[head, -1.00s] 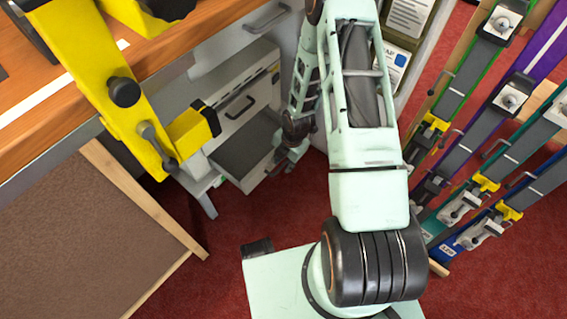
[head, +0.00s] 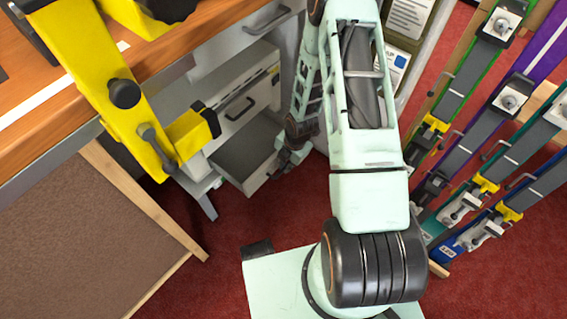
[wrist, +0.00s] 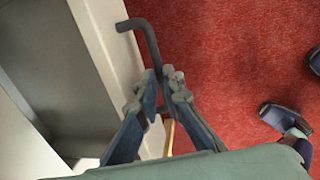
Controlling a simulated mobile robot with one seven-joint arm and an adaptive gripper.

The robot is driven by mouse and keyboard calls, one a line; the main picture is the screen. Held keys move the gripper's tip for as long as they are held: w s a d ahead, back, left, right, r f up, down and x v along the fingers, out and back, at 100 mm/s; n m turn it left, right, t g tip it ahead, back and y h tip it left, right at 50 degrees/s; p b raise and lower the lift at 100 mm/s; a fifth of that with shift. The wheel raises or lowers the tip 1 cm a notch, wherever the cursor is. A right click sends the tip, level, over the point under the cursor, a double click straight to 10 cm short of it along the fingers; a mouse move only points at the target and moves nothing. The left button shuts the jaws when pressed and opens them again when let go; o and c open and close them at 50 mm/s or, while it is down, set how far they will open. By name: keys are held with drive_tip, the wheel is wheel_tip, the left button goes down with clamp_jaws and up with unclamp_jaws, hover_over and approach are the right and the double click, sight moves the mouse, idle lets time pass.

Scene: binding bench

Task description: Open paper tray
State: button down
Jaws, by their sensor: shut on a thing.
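The paper tray (head: 243,160) is a pale drawer with a dark grey inside, low under the bench. It is pulled out of its cabinet, and its inside shows empty in the head view. The wrist view shows its pale front wall (wrist: 103,30) at the left and its dark bar handle (wrist: 146,35) standing off that wall. My gripper (wrist: 163,84) is shut on the handle, with a finger on each side of the bar near its lower end. In the head view my gripper (head: 283,164) is small and partly hidden at the tray's front.
Another drawer (head: 237,106) above the tray is shut. A yellow clamp arm (head: 115,90) reaches over the bench edge at the left. A brown board (head: 85,235) stands lower left. Coloured rails (head: 480,120) lean at the right.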

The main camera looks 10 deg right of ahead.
drive_tip(key=shift+s+d, duration=0.4)
drive_tip(key=shift+s, duration=0.2)
drive_tip(key=c, duration=2)
unclamp_jaws()
drive_tip(key=shift+c, duration=0.2)
wheel_tip(320, 180, up, 12)
drive_tip(key=s+d, duration=0.1)
drive_tip(key=shift+s+d, duration=0.15)
drive_tip(key=shift+s, duration=0.2)
drive_tip(key=shift+f, duration=0.1)
